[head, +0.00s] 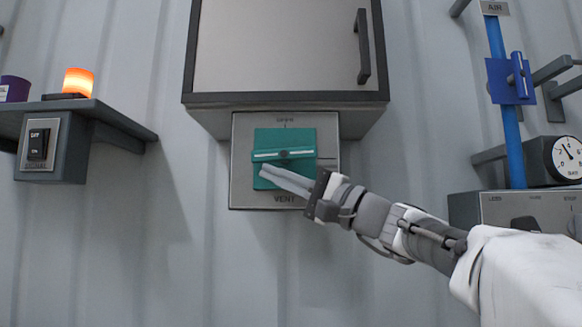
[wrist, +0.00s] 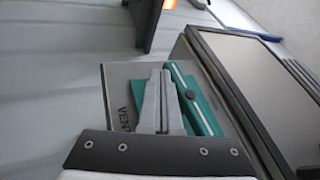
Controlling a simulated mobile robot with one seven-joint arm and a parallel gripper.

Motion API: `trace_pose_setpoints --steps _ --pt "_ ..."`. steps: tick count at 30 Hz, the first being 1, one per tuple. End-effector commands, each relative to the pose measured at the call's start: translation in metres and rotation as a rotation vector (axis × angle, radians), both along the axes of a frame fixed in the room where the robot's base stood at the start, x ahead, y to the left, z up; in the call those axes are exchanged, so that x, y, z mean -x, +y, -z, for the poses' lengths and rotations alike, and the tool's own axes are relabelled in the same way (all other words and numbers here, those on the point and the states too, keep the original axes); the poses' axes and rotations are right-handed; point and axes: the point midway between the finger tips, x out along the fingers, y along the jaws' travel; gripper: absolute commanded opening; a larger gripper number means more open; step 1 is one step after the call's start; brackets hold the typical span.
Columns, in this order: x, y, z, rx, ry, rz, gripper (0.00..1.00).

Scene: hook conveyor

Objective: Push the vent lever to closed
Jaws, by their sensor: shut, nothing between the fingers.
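The vent lever (head: 284,155) is a teal bar with a white stripe, on a teal square plate in a grey panel (head: 240,190) marked VENT. It lies nearly level across the plate. It also shows in the wrist view (wrist: 193,98), running slantwise. My gripper (head: 264,173) is shut and empty, with its fingertips just below the left half of the lever. In the wrist view my gripper (wrist: 160,72) lies beside the lever; I cannot tell whether they touch. The fingers hide the lower part of the plate.
A grey cabinet (head: 280,45) overhangs the panel from above. A shelf (head: 120,118) with a lit orange lamp (head: 78,82) and a switch (head: 38,144) is at the left. A blue pipe (head: 513,145) with a valve and a gauge (head: 567,158) are at the right.

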Motion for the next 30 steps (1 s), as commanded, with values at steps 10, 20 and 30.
trace_pose_setpoints --steps 10,20,30 --pt "-0.007 0.004 0.047 -0.001 0.001 0.001 0.00" --pt "0.025 -0.060 0.068 -0.001 0.002 0.003 0.00" --pt "0.035 -0.079 0.077 0.000 0.000 0.000 0.00"
